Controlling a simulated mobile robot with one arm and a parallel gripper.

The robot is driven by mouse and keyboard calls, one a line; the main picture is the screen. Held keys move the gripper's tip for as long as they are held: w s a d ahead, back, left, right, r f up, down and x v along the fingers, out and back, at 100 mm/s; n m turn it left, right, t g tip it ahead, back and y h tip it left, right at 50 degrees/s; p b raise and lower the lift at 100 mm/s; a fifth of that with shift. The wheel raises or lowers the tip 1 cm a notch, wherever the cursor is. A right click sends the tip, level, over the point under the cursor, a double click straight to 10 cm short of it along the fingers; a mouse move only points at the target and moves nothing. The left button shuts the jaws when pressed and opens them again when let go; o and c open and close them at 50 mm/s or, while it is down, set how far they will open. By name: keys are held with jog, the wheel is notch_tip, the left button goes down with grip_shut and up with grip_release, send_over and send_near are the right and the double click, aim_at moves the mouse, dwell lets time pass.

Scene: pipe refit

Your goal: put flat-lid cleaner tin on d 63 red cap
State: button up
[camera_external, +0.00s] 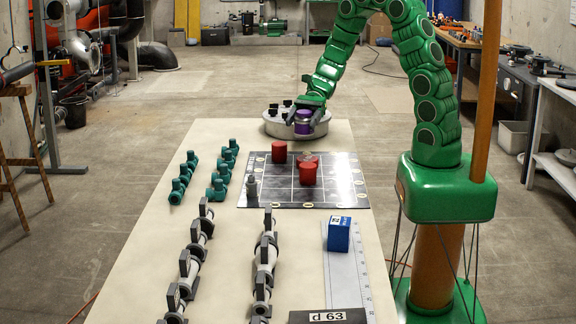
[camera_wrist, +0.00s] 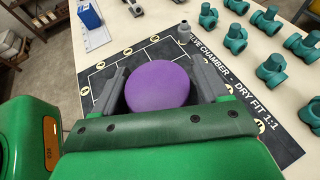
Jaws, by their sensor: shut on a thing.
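The cleaner tin is purple; its flat round top (camera_wrist: 158,88) fills the space between my fingers in the wrist view. In the external view the tin (camera_external: 303,123) is at the far end of the table, in front of a round grey stand. My gripper (camera_external: 306,113) is shut on the tin's sides; its grey fingers show in the wrist view (camera_wrist: 158,92). Which is d 63 is not readable. The wrist view shows no red cap.
The dark printed mat (camera_external: 262,190) carries a small grey fitting (camera_external: 251,183). Teal fittings (camera_external: 218,190) stand left of it. Grey valve rows (camera_external: 265,262), a blue box (camera_external: 339,234) and a d 63 sign (camera_external: 327,316) are nearer. The round grey stand (camera_external: 274,127) holds black pieces.

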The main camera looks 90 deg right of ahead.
jog(key=shift+s+d+f, duration=0.1)
jog(key=shift+s+d, duration=0.35)
jog(key=shift+s, duration=0.05)
jog(key=shift+s+f, duration=0.1)
jog(key=shift+f, duration=0.05)
send_over(305, 160)
jog(key=shift+f, duration=3.85)
jog(key=shift+f, duration=0.1)
jog(key=o, duration=1.3)
